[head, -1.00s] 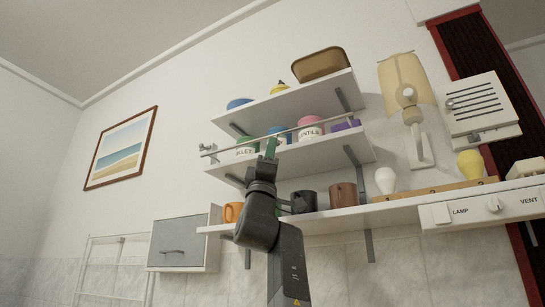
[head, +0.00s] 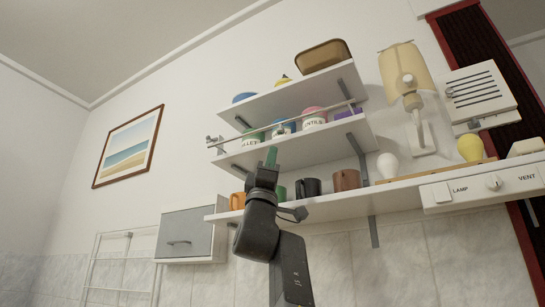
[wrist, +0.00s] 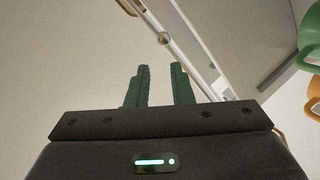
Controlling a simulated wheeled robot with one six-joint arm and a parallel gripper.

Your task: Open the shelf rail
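The shelf rail (head: 240,137) is a thin metal bar running along the front of the middle shelf (head: 325,146), across several labelled jars. A bracket with a knob (head: 213,141) sits at its left end. My gripper (head: 271,154) has green fingers pointing up in front of the middle shelf's edge, a little below the rail. In the wrist view my gripper (wrist: 160,85) is open with nothing between its fingers. A thin bar, apparently the rail, slants past the fingertips there, with a small round knob (wrist: 163,38) beyond them. I cannot tell whether the fingers touch the bar.
The lower shelf (head: 395,190) holds several mugs, including a brown one (head: 346,180), near my arm. A wall lamp (head: 405,80) and a vent box (head: 482,97) stand right. A grey cabinet (head: 186,236) hangs lower left. Free room lies left of the shelves.

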